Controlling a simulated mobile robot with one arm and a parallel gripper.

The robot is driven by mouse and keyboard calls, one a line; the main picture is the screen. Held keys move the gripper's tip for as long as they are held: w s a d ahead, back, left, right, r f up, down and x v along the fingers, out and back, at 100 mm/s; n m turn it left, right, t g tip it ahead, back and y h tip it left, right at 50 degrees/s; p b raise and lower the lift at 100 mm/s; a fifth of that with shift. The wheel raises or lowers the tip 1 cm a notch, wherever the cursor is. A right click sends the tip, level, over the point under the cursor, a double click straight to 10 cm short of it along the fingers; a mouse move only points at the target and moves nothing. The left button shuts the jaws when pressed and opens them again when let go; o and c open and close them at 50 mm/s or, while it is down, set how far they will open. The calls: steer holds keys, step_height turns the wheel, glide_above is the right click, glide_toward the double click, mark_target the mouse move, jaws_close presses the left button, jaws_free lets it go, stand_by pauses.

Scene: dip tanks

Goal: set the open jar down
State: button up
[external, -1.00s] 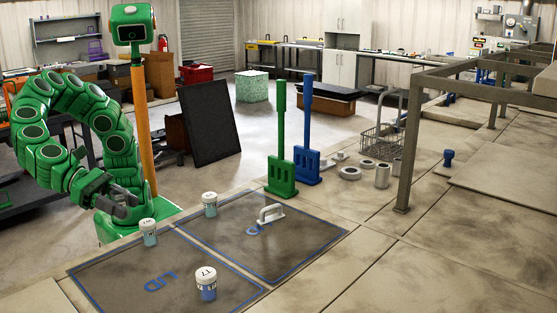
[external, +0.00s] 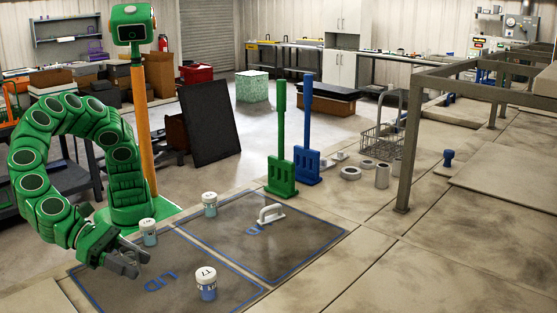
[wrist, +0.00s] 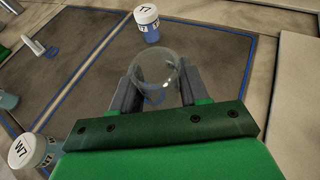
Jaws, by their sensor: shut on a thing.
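My gripper (external: 136,260) is low over the near dark mat in the external view. In the wrist view my gripper (wrist: 155,90) is shut on a clear, open-topped glass jar (wrist: 157,70), which sits between the two grey fingers. The jar is see-through, with the mat and blue marking showing through it, and is hard to make out in the external view. I cannot tell whether its base touches the mat. The near mat (external: 130,287) has a blue outline and blue "LID" lettering.
A white-lidded jar marked T7 (external: 206,284) stands on the mat to the right. A jar (external: 149,233), marked W7 in the wrist view (wrist: 35,150), stands close behind my gripper. Another lidded jar (external: 210,205) and a white handle (external: 268,214) are farther back.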

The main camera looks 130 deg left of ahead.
steer(key=shift+w+d+f, duration=0.1)
steer(key=shift+w+f, duration=0.3)
steer(key=shift+f, duration=0.2)
steer(key=shift+s+f, duration=0.1)
steer(key=shift+f, duration=1.3)
steer(key=o, duration=1)
steer(key=shift+f, duration=0.1)
steer(key=shift+o, duration=0.2)
steer(key=v, duration=1.2)
